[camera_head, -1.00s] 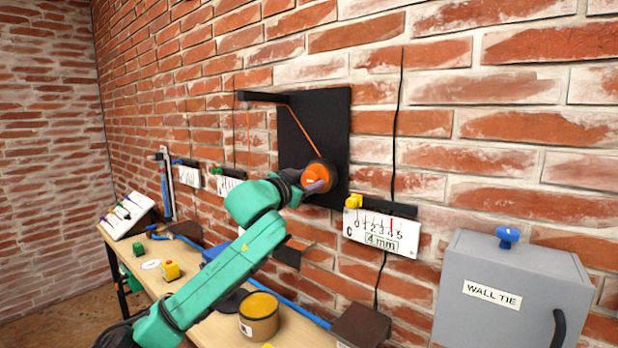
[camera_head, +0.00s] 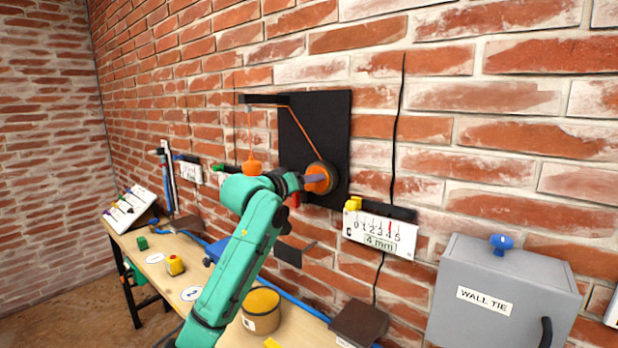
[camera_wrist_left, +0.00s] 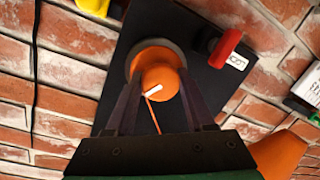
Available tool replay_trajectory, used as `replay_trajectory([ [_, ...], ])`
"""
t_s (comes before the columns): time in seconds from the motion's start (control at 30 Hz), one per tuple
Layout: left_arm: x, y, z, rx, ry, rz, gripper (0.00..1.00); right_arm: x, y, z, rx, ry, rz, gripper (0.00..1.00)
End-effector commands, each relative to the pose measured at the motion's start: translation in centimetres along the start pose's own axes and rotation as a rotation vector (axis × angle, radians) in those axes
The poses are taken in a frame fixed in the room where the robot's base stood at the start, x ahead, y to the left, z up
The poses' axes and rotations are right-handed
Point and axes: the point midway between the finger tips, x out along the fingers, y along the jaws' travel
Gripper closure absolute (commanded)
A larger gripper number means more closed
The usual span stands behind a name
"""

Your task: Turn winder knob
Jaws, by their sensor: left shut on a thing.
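The orange winder knob (camera_head: 318,180) sits on a black panel (camera_head: 300,120) fixed to the brick wall. In the left wrist view the knob (camera_wrist_left: 160,82) has a white pointer mark and a grey disc behind it. My left gripper (camera_head: 312,180) is shut on the knob, with one dark finger on each side in the left wrist view (camera_wrist_left: 155,92). An orange cord (camera_head: 304,130) runs from a black bracket (camera_head: 262,99) down to the winder. An orange weight (camera_head: 252,166) hangs from the bracket on its cord. My right gripper is not in view.
A gauge card (camera_head: 380,236) reading "4 mm" with a yellow block is right of the panel. A grey "WALL TIE" box (camera_head: 505,295) stands at lower right. A red handle (camera_wrist_left: 224,48) is on the panel. The bench (camera_head: 160,272) below holds a tin (camera_head: 261,310) and several small things.

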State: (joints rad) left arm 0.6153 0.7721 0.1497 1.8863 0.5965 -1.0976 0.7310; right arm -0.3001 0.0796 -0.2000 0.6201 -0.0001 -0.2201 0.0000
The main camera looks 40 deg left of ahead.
Motion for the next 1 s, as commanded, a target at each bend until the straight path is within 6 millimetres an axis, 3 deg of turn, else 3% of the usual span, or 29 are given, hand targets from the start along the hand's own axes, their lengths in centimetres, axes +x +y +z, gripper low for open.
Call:
replay_trajectory([
  [0.5,0.1,0.0,0.1,-0.432,-0.068,0.029,1.0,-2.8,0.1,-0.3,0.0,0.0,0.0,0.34],
  [1.0,0.1,-0.2,0.3,-0.577,-0.09,0.037,1.0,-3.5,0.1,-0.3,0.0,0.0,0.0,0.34],
])
